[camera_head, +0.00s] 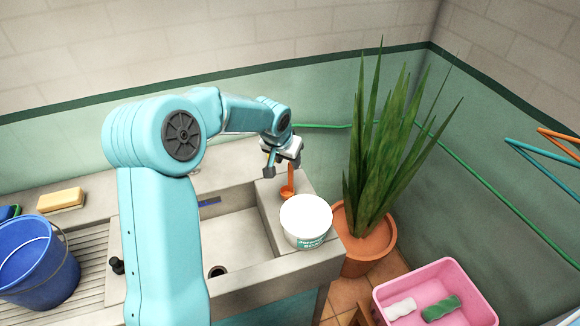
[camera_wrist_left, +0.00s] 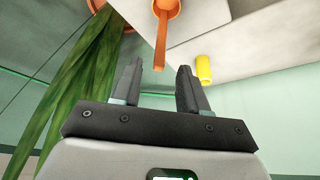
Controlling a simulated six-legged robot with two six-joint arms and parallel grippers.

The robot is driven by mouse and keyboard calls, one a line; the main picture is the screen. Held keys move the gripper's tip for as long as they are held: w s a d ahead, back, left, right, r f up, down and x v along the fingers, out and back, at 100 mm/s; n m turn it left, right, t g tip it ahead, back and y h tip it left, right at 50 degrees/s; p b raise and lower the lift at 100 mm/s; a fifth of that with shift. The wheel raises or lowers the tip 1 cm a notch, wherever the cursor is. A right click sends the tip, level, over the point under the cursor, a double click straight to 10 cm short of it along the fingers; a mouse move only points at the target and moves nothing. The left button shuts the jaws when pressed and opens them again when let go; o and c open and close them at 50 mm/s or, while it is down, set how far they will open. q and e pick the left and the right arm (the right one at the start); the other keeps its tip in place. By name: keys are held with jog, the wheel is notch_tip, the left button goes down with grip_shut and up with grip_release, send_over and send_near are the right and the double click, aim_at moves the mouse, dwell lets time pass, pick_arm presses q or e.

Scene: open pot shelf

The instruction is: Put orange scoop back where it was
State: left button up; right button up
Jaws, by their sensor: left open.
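The orange scoop (camera_head: 288,182) shows under my left gripper (camera_head: 283,160), at the sink's right-hand ledge behind a white tub (camera_head: 306,222). In the left wrist view the scoop's handle (camera_wrist_left: 161,42) points toward my left gripper (camera_wrist_left: 160,68), its end between the two fingertips. Clear gaps show on both sides of the handle, and the jaws are open. The scoop's round bowl lies at the top edge of that view, partly cut off. I cannot tell exactly what the scoop rests on. My right gripper is not in view.
A potted plant (camera_head: 375,165) with long leaves stands right of the ledge. A blue bucket (camera_head: 35,265) and yellow sponge (camera_head: 60,199) are at left. A pink crate (camera_head: 440,285) is at lower right. A small yellow object (camera_wrist_left: 204,68) shows near the right finger.

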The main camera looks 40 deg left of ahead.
pick_arm(q)
jog(key=v, duration=0.6)
jog(key=shift+s+r, duration=0.2)
jog(key=shift+r, duration=0.15)
jog(key=shift+w+d, duration=0.1)
